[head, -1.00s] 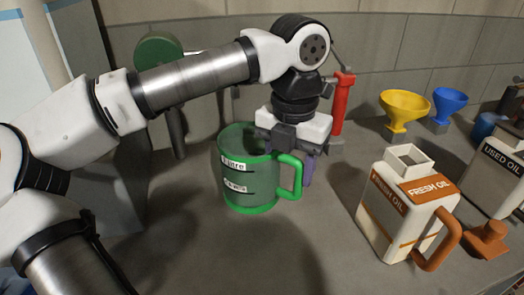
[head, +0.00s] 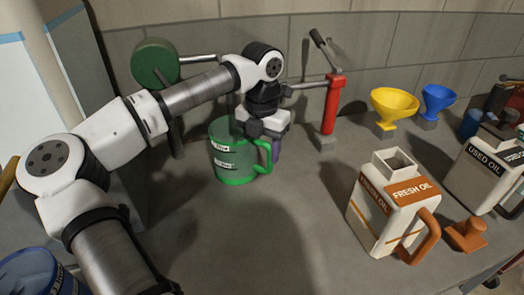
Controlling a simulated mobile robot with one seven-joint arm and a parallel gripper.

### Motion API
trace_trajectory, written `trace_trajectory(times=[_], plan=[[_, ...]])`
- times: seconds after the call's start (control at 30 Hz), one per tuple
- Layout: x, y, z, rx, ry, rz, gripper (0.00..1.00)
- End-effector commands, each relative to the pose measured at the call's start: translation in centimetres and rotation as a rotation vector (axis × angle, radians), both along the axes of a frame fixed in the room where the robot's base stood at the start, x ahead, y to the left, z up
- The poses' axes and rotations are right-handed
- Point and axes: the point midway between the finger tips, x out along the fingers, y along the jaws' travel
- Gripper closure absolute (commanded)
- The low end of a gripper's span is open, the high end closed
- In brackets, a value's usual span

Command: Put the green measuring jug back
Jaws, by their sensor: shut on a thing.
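The green measuring jug (head: 231,164) is a see-through green cup with white labels and a handle on its right side. It is upright near the back of the bench. My gripper (head: 265,140) points down at the jug's right side and is shut on it by the rim and handle. The fingers are partly hidden behind the handle, so the exact grip is unclear. I cannot tell whether the jug's base touches the bench.
A red hand pump (head: 331,108) stands right of my gripper. Yellow (head: 394,106) and blue (head: 437,100) funnels are farther right. A fresh oil jug (head: 385,215) and a used oil jug (head: 478,165) stand at right. A green disc (head: 154,62) is behind my arm. The front middle bench is clear.

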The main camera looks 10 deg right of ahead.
Motion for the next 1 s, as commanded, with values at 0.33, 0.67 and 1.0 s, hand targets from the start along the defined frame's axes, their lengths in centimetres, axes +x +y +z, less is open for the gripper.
trace_trajectory(times=[0.33, 0.67, 1.0], plan=[[0.4, 0.1, -2.2, -0.001, -0.001, 0.0, 0.96], [0.3, 0.1, -2.5, -0.001, 0.001, 0.0, 0.33], [0.3, 0.1, -2.4, -0.001, 0.001, 0.0, 0.26]])
